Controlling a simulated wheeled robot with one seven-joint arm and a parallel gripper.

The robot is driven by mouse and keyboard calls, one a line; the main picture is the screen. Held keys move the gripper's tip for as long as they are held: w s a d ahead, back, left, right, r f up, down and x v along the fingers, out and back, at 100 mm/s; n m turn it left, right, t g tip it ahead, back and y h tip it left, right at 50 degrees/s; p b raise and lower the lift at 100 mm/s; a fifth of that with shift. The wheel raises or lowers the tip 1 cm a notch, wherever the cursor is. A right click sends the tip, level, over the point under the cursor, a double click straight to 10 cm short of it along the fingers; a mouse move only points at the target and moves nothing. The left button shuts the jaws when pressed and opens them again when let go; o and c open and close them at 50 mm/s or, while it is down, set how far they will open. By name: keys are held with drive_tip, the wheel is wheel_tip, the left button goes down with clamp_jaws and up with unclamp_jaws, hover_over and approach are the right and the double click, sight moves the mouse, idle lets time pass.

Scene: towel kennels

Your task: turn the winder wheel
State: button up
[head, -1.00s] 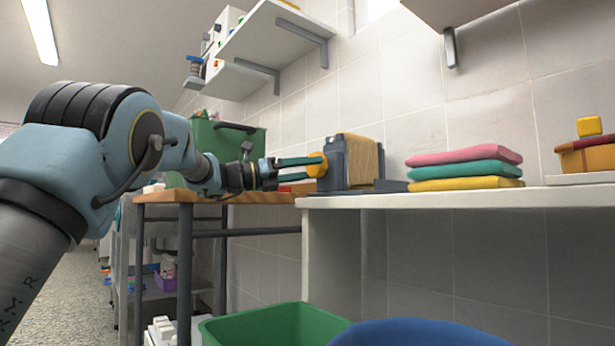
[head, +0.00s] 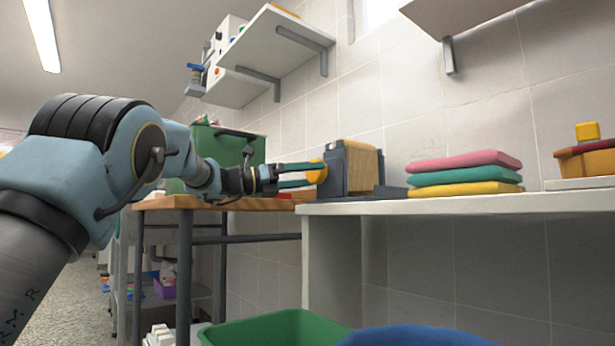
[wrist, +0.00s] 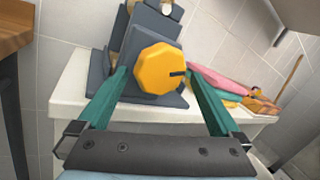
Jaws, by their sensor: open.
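The winder wheel is a yellow-orange, many-sided knob (wrist: 158,70) with a dark peg at its right edge. It sits on the side of a dark grey winder body (head: 334,170) that carries a tan roll (head: 362,166) on the white shelf. The knob also shows in the head view (head: 316,172). My gripper (head: 309,175) is open, its two teal fingers pointing at the knob. In the wrist view the fingers (wrist: 160,88) lie to the left and right of the knob, with a gap on the right side. I cannot tell whether the left finger touches.
Folded pink, green and yellow towels (head: 465,172) lie right of the winder on the white shelf (head: 440,206). A green case (head: 226,150) stands on the wooden table (head: 215,202) behind my arm. A green bin (head: 275,329) is below. Wall shelves hang above.

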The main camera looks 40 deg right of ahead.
drive_tip(key=p+v, duration=0.2)
drive_tip(key=v, duration=0.9)
idle(0.3)
drive_tip(key=shift+s, duration=0.2)
